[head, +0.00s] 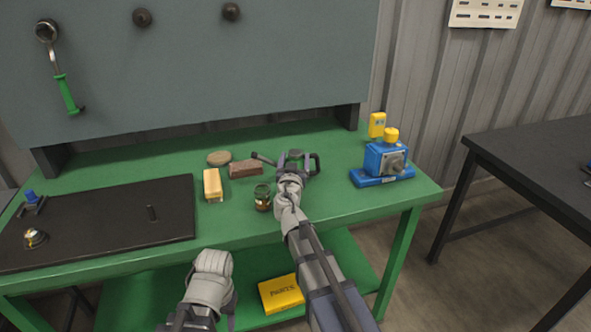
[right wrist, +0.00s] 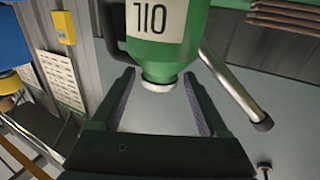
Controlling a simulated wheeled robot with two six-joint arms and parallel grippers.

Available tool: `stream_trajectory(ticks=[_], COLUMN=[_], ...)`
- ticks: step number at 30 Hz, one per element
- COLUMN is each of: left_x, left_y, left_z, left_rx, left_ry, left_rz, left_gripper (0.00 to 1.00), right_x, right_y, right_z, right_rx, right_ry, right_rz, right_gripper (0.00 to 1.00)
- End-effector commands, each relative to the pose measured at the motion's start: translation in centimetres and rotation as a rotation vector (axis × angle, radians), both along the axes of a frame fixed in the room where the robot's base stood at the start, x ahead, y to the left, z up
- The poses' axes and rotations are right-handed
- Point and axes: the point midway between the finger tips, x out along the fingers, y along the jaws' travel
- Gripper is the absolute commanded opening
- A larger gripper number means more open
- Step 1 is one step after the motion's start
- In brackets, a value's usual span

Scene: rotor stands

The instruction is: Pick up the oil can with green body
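The oil can (head: 315,163) stands near the back right of the green workbench, mostly hidden in the head view by my right gripper (head: 293,163). Its spout points left and its dark handle shows on the right. In the right wrist view the oil can (right wrist: 165,50) shows a green body, a white label reading 110, a pale collar and a grey spout. My right gripper (right wrist: 158,100) is open, with a finger on each side of the collar and gaps visible between. My left arm shows low in the head view, but its gripper fingers do not.
A glass jar (head: 262,197), a brown block (head: 245,169), a yellow-topped brush (head: 213,185) and a round tan disc (head: 219,158) are left of the can. A blue machine (head: 385,160) stands to its right. A black mat (head: 110,225) covers the bench's left part.

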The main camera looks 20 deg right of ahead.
Motion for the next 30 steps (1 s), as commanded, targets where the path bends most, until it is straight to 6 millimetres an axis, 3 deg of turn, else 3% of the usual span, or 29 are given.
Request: stream_trajectory(ticks=[2,20,30], left_x=[0.0,0.0,0.0], left_y=[0.0,0.0,0.0], left_z=[0.0,-0.02,-0.02], left_rx=[0.0,0.0,0.0], left_ry=[0.0,0.0,0.0], left_rz=[0.0,0.0,0.0], left_gripper=[0.5,0.5,0.5], right_x=[-0.01,0.01,0.0], right_y=[0.01,0.02,0.01], right_z=[0.0,-0.03,-0.04], right_rx=[0.0,0.002,0.003], right_ry=[0.0,0.0,0.0], right_rz=[0.0,0.0,0.0], right_gripper=[0.67,0.0,0.0])
